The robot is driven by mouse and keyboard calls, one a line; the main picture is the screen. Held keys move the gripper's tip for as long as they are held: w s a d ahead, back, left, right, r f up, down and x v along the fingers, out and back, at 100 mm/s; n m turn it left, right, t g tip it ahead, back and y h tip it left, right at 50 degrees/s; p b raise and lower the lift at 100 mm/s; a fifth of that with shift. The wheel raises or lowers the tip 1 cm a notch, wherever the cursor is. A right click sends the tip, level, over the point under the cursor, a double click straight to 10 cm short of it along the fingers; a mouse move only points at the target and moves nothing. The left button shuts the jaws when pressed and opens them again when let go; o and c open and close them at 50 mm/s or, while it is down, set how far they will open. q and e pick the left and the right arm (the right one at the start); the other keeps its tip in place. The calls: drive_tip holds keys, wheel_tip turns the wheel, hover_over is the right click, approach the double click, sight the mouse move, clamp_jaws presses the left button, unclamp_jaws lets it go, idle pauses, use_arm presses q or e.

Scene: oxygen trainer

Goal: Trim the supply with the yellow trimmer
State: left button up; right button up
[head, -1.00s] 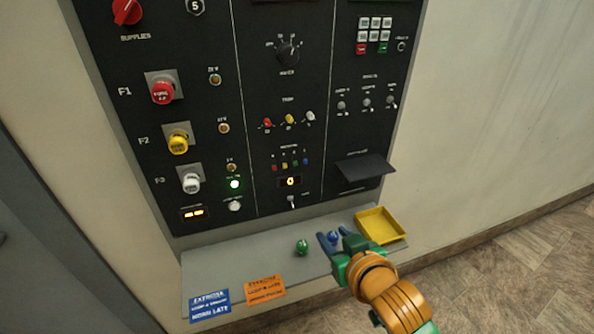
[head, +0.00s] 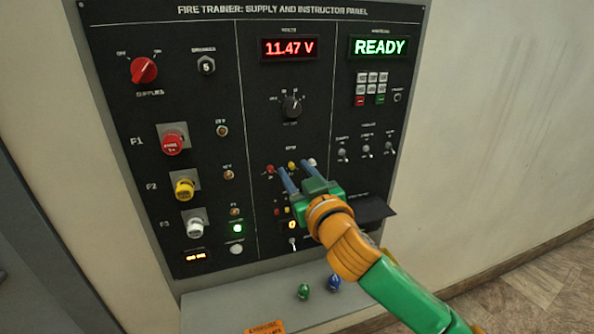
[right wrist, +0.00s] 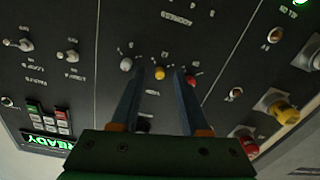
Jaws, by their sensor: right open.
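The yellow trimmer (head: 292,165) is a small knob in the middle of a row of three on the black panel, with a red trimmer (head: 269,169) to its left and a white one (head: 312,162) to its right. My right gripper (head: 293,168) is open, its blue fingers pointing at the panel, tips on either side of the yellow trimmer. In the right wrist view the yellow trimmer (right wrist: 159,73) shows in the gap between the fingertips (right wrist: 160,71). I cannot tell whether they touch it. The voltage display (head: 289,47) reads 11.47 V. My left gripper is not in view.
A rotary meter switch (head: 292,106) is above the trimmers. Toggle switches (head: 366,152) are to the right, and a small dark shelf (head: 372,209) juts out lower right. A green ball (head: 303,291) and a blue one (head: 334,282) are on the ledge below.

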clamp_jaws()
drive_tip(key=shift+m, duration=0.3)
drive_tip(key=m, duration=0.2)
drive_tip(key=shift+m, duration=2.5)
unclamp_jaws()
